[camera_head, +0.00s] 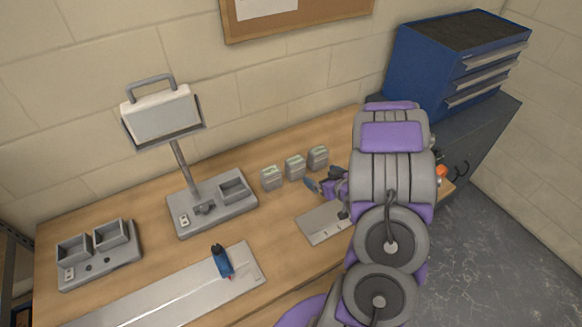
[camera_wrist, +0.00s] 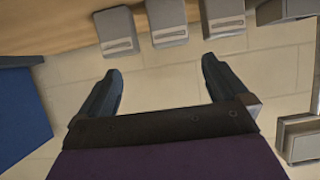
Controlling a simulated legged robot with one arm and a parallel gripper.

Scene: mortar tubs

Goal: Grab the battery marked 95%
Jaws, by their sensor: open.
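Three grey batteries stand in a row on the wooden bench: a left one (camera_head: 271,179), a middle one (camera_head: 294,168) and a right one (camera_head: 318,158). Their markings are too small to read, so I cannot tell which is marked 95%. In the wrist view, three batteries show along the top: left (camera_wrist: 115,31), middle (camera_wrist: 166,22) and right (camera_wrist: 222,15). My gripper (camera_wrist: 160,70) is open and empty, its dark fingers apart from the batteries. In the head view my gripper (camera_head: 314,187) is just in front of the row, partly hidden by my arm.
A grey station with a screen on a post (camera_head: 212,205) stands left of the batteries. A two-bay charger (camera_head: 98,262) is further left. A metal plate (camera_head: 170,295) bears a blue tool (camera_head: 221,262). A blue drawer cabinet (camera_head: 430,70) stands at the back right.

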